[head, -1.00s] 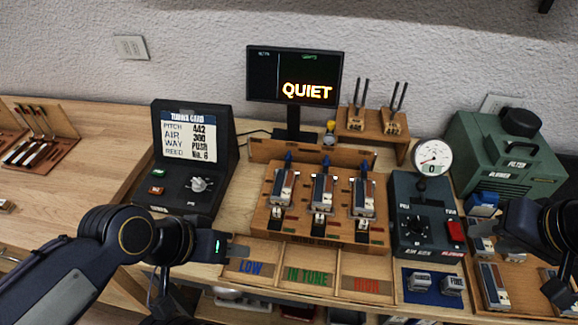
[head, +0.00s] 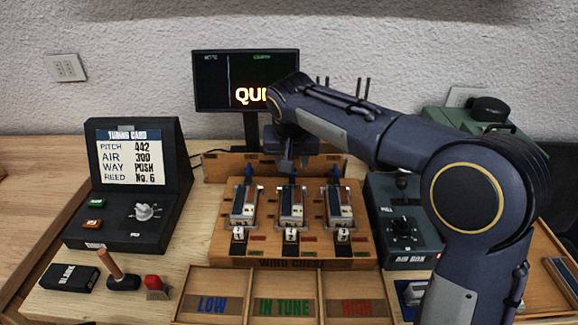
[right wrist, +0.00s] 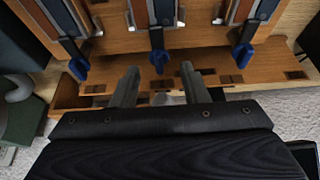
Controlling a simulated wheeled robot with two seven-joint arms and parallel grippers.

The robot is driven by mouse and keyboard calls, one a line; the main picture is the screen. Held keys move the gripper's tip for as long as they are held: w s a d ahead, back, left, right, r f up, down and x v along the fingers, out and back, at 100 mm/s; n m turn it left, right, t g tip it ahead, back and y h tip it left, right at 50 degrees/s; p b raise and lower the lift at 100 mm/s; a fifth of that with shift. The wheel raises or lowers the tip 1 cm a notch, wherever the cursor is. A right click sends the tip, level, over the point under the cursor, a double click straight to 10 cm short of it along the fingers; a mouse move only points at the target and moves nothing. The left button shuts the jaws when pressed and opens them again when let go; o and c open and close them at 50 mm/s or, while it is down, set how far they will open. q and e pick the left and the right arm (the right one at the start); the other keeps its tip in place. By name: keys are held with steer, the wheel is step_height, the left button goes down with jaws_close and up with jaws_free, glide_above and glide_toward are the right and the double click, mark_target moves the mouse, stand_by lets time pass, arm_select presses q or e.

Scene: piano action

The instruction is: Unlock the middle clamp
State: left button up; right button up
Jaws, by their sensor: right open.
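The middle clamp is a blue lever behind the middle reed block; it shows in the right wrist view (right wrist: 158,60), and the head view shows little of it below my gripper. The left clamp (head: 248,171) and right clamp (head: 335,168) have similar blue levers. They stand on the wooden wind chest (head: 220,240), each behind a metal reed block. My right gripper (head: 289,162) is over the back of the chest at the middle clamp. In the wrist view its open fingers (right wrist: 159,70) lie either side of the blue lever's end, holding nothing. My left gripper is out of view.
My right arm crosses the right half of the head view, covering part of the monitor (head: 222,75) and air box (head: 400,228). The tuning card box (head: 140,205) stands left. Trays marked LOW, IN TUNE and HIGH (head: 282,283) lie in front.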

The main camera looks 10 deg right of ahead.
steer(key=shift+x, duration=1.15)
steer(key=shift+s, duration=0.1)
steer(key=shift+c, duration=0.3)
jaws_close()
steer(key=shift+r, duration=0.1)
